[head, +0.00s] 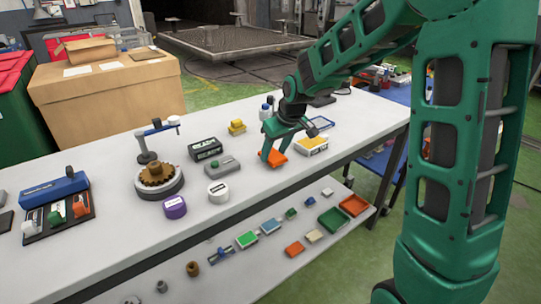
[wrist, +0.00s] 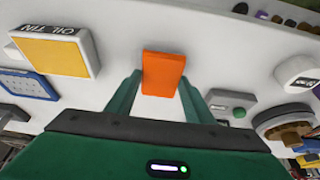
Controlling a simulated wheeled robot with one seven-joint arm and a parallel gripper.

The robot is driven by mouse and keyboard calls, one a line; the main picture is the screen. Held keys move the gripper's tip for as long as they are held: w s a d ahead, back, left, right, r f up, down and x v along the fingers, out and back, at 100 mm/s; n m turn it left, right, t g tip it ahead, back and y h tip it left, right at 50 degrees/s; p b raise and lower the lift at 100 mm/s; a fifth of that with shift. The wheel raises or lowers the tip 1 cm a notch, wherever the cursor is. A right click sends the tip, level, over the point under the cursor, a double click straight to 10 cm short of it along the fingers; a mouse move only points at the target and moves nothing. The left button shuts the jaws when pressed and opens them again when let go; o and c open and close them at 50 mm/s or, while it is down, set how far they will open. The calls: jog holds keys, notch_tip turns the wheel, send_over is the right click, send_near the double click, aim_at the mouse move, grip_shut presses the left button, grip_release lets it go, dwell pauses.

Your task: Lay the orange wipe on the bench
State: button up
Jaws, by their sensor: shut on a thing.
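The orange wipe (head: 277,158) is a flat orange rectangle between the fingers of my gripper (head: 270,150). In the wrist view the wipe (wrist: 163,72) sticks out past the tips of both green fingers (wrist: 160,88). My gripper is shut on it. The wipe is over the white bench (head: 300,183), near its middle; I cannot tell whether it touches the surface. Bare bench shows in front of the wipe.
A grey box with a green button (head: 222,167) stands left of my gripper. An oil tin tray with a yellow top (head: 311,146) stands to its right. A lower shelf holds several small items.

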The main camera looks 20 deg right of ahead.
jog(key=shift+f, duration=0.6)
jog(key=o, duration=1)
jog(key=v, duration=1.2)
